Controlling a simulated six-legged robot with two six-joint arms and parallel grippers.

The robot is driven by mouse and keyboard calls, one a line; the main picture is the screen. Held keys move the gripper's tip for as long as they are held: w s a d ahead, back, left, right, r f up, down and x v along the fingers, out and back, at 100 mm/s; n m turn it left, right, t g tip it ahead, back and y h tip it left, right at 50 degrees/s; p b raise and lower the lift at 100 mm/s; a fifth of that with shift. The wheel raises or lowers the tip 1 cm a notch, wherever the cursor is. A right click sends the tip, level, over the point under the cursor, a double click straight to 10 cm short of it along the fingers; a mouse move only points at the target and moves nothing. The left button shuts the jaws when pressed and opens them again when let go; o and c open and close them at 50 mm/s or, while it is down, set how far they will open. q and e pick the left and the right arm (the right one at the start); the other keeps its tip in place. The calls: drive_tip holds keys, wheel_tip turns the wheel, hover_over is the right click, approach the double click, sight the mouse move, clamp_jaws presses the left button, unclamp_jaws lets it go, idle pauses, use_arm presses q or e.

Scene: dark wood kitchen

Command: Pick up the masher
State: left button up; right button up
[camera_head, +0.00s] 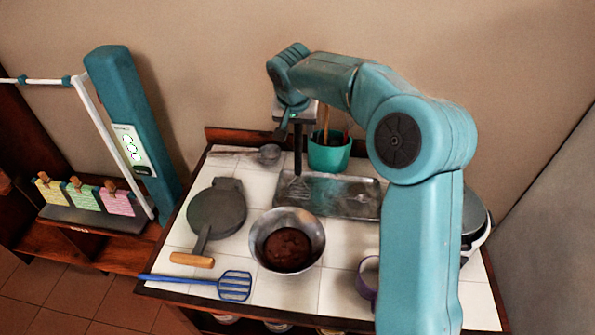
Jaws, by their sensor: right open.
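A small wire-headed utensil (299,189), which looks like a whisk or masher, lies at the left part of the grey metal tray (330,181). I cannot tell for sure that it is the masher. A blue slotted utensil (235,286) with a long handle lies flat at the table's front left edge. My right gripper (297,150) is open, its dark fingers pointing down over the tray's back left part, above the wire-headed utensil. Whether it touches anything is unclear. My left gripper is not in view.
A metal bowl (308,226) with brown contents stands in front of the tray. A dark round press (216,208) lies left, a ladle (269,154) behind. A teal pot (329,156) stands at the back, a purple cup (366,283) at front right, partly hidden by my arm.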

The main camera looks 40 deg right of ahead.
sight(298, 134)
drive_tip(key=x, duration=0.4)
drive_tip(key=shift+d+r+p, duration=0.1)
drive_tip(key=shift+d+p, duration=0.15)
drive_tip(key=shift+p, duration=0.1)
drive_tip(key=shift+a+r, duration=0.15)
drive_tip(key=shift+a, duration=0.1)
drive_tip(key=shift+c, duration=0.6)
drive_tip(key=shift+s, duration=0.1)
drive_tip(key=c, duration=0.5)
drive_tip(key=shift+d, duration=0.15)
clamp_jaws()
